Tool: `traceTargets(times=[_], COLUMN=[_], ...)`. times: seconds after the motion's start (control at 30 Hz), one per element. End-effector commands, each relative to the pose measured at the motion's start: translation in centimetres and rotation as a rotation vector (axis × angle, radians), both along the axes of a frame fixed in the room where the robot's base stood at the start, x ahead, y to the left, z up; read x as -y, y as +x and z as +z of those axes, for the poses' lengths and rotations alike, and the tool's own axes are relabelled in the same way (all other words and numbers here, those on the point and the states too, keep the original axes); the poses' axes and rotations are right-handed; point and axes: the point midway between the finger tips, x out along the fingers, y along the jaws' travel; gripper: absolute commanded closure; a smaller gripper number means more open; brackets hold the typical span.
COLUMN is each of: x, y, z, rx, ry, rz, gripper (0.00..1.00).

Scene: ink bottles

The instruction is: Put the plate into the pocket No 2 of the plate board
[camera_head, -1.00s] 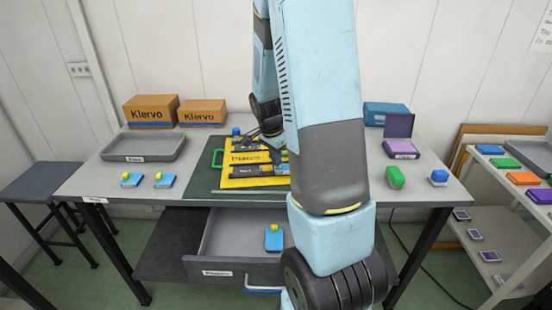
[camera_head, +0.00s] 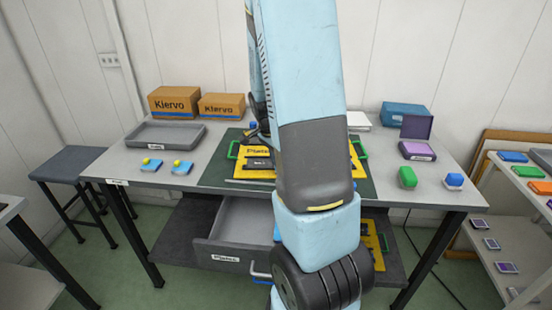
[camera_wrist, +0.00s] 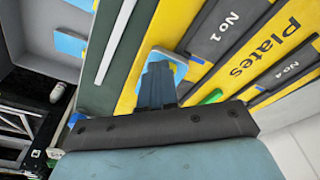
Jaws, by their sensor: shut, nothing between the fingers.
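The yellow plate board (camera_head: 240,165) lies on a dark green mat on the table, partly hidden behind my arm. In the wrist view the board (camera_wrist: 225,68) shows the word "Plates" and dark strips marked No 1 and No 4; I cannot read a No 2 label. My gripper (camera_wrist: 158,72) is shut and empty over the board's edge. A light blue piece with pale edges (camera_wrist: 182,66) shows right behind the fingertips, partly covered; I cannot tell whether it sits in a pocket.
A grey tray (camera_head: 165,134) and boxes stand at the back left. An open drawer (camera_head: 236,222) juts out below the tabletop.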

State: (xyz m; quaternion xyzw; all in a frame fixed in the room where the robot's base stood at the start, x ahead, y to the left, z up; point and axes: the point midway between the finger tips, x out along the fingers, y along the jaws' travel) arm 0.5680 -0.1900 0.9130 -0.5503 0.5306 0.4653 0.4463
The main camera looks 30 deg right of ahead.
Motion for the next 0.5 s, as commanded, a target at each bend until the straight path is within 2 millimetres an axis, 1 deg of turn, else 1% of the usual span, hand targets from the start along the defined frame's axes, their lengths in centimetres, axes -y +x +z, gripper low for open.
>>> traceTargets(times=[0.2, 0.4, 0.5], x=[0.1, 0.2, 0.3], y=[0.0, 0.1, 0.1], z=[0.0, 1.2, 1.4], rx=[0.001, 0.003, 0.001], ry=[0.0, -0.001, 0.0], rz=[-0.002, -0.004, -0.004], gripper=[1.0, 1.0, 1.0])
